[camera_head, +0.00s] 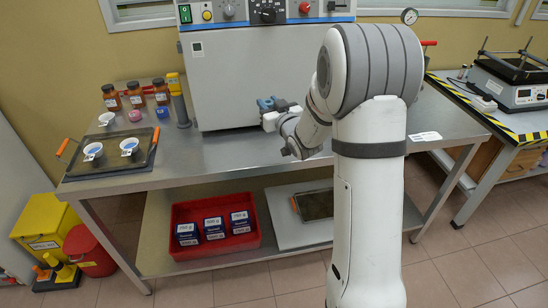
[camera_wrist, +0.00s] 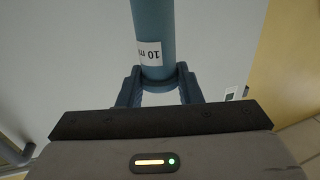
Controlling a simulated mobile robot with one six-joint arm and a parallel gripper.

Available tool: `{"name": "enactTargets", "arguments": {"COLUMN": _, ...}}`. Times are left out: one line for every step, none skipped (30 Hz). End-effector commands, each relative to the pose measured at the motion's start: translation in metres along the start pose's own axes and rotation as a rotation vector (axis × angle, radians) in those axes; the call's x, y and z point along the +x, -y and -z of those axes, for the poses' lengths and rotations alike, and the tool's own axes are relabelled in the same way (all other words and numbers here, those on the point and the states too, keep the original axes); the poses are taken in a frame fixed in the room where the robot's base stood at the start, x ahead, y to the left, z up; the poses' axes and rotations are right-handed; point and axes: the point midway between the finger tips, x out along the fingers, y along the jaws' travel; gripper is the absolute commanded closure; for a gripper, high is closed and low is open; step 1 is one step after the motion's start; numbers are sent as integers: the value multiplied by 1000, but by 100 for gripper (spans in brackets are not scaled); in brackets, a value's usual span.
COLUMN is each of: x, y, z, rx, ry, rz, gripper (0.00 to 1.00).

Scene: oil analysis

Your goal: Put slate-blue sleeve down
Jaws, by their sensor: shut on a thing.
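The slate-blue sleeve (camera_wrist: 152,28) is a smooth cylinder with a white label reading "10 m", upside down in the wrist view. My gripper (camera_wrist: 157,80) is shut on it, with one blue finger on each side near its lower visible end. The far end of the sleeve runs out of the top of the wrist view. In the head view my gripper (camera_head: 266,104) is above the steel bench, in front of the large grey cabinet. There I cannot clearly separate the sleeve from the blue fingers.
The steel bench (camera_head: 225,160) is clear in the middle. At its left are a dark tray (camera_head: 105,168) with two white cups, several brown bottles (camera_head: 136,95) and a dark upright cylinder (camera_head: 181,112). A red bin (camera_head: 262,208) stands on the lower shelf. The grey cabinet (camera_head: 225,90) stands behind.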

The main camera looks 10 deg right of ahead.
Motion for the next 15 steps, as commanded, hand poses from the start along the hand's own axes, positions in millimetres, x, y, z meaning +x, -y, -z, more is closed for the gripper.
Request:
{"name": "enactTargets", "arguments": {"x": 0, "y": -1, "z": -4, "rx": 0, "ry": 1, "rz": 1, "gripper": 90}}
{"name": "enactTargets", "arguments": {"x": 1, "y": -1, "z": -7, "rx": 1, "ry": 2, "rz": 1, "gripper": 90}}
{"name": "enactTargets", "arguments": {"x": 1, "y": -1, "z": -13, "rx": 2, "ry": 4, "rz": 2, "gripper": 90}}
{"name": "enactTargets", "arguments": {"x": 1, "y": -1, "z": -18, "rx": 2, "ry": 5, "rz": 2, "gripper": 90}}
{"name": "enactTargets", "arguments": {"x": 1, "y": -1, "z": -24, "rx": 2, "ry": 6, "rz": 2, "gripper": 90}}
{"name": "enactTargets", "arguments": {"x": 1, "y": -1, "z": -32, "rx": 3, "ry": 6, "rz": 2, "gripper": 90}}
{"name": "enactTargets", "arguments": {"x": 1, "y": -1, "z": -38, "rx": 3, "ry": 6, "rz": 2, "gripper": 90}}
{"name": "enactTargets", "arguments": {"x": 1, "y": -1, "z": -43, "rx": 3, "ry": 5, "rz": 2, "gripper": 90}}
{"name": "enactTargets", "arguments": {"x": 1, "y": -1, "z": -49, "rx": 1, "ry": 5, "rz": 1, "gripper": 90}}
{"name": "enactTargets", "arguments": {"x": 0, "y": -1, "z": -53, "rx": 1, "ry": 4, "rz": 1, "gripper": 90}}
{"name": "enactTargets", "arguments": {"x": 1, "y": -1, "z": -56, "rx": 1, "ry": 3, "rz": 1, "gripper": 90}}
{"name": "enactTargets", "arguments": {"x": 1, "y": -1, "z": -58, "rx": 1, "ry": 2, "rz": 0, "gripper": 90}}
{"name": "enactTargets", "arguments": {"x": 1, "y": -1, "z": -60, "rx": 1, "ry": 2, "rz": 0, "gripper": 90}}
{"name": "enactTargets", "arguments": {"x": 1, "y": -1, "z": -62, "rx": 1, "ry": 2, "rz": 0, "gripper": 90}}
{"name": "enactTargets", "arguments": {"x": 1, "y": -1, "z": -65, "rx": 1, "ry": 2, "rz": 0, "gripper": 90}}
